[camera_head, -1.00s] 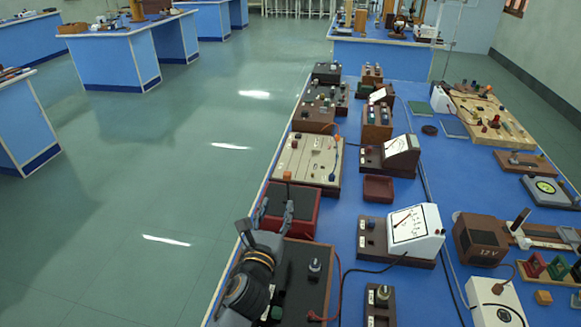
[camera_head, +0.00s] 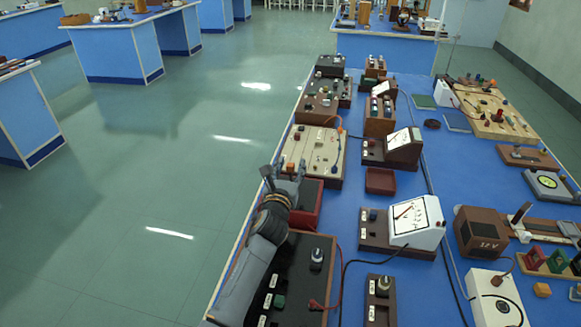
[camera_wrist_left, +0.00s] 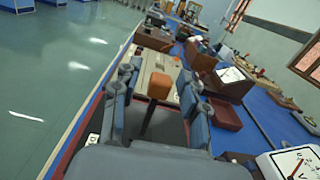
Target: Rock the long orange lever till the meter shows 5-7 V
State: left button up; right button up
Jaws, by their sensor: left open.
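The long lever (camera_wrist_left: 159,85) shows in the left wrist view as an orange block on a dark stem. It stands between the two open fingers of my left gripper (camera_wrist_left: 157,75), with space on both sides. In the head view my left gripper (camera_head: 286,176) is over the red box with a dark top (camera_head: 308,205) and hides the lever. A white meter (camera_head: 417,222) with a red needle stands to the right; its corner shows in the left wrist view (camera_wrist_left: 295,165). A second meter (camera_head: 404,145) stands farther back. Their scales are too small to read. My right gripper is out of view.
A cream board (camera_head: 314,150) lies just beyond the red box. A black-topped unit (camera_head: 305,265) with a knob and a red lead is in front. A small red tray (camera_head: 380,181) lies to the right. The floor left of the bench is clear.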

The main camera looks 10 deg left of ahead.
pick_arm(q)
grip_shut()
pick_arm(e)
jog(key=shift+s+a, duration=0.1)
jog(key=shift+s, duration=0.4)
pick_arm(q)
jog(key=shift+d+m, duration=1.05)
jog(key=shift+m, duration=0.25)
jog(key=shift+d+f+m+p, duration=0.25)
jog(key=shift+d+m+p, duration=0.5)
jog(key=shift+m, duration=0.25)
jog(key=shift+d+f+m, duration=0.35)
jog(key=shift+d+m, duration=0.3)
jog(key=shift+m, duration=0.15)
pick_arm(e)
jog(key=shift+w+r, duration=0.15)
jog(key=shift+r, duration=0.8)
